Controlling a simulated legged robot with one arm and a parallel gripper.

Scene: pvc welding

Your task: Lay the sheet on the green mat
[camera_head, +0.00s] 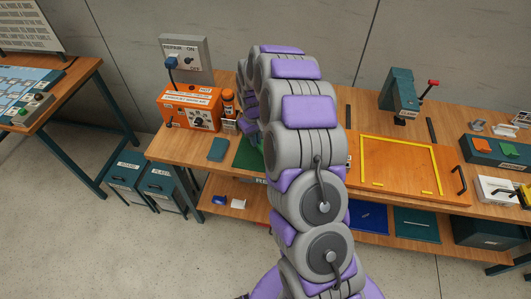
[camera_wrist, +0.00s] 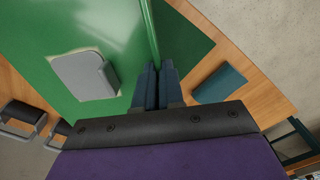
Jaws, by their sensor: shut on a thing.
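A glossy bright green sheet (camera_wrist: 105,25) fills the upper left of the wrist view. My gripper (camera_wrist: 157,70) is shut on its edge, which runs up from between the fingers. The sheet appears to stand on edge over the table. The darker green mat (camera_wrist: 192,45) lies on the wooden table to the right of the sheet, partly hidden by it. In the head view, only a part of the mat (camera_head: 247,154) shows left of my arm. A grey rounded piece (camera_wrist: 82,75) with a pale, ragged border shows against the sheet.
A teal block (camera_wrist: 219,83) lies beside the mat; it also shows in the head view (camera_head: 217,149). An orange board with a yellow frame (camera_head: 401,138) lies to the right of my arm.

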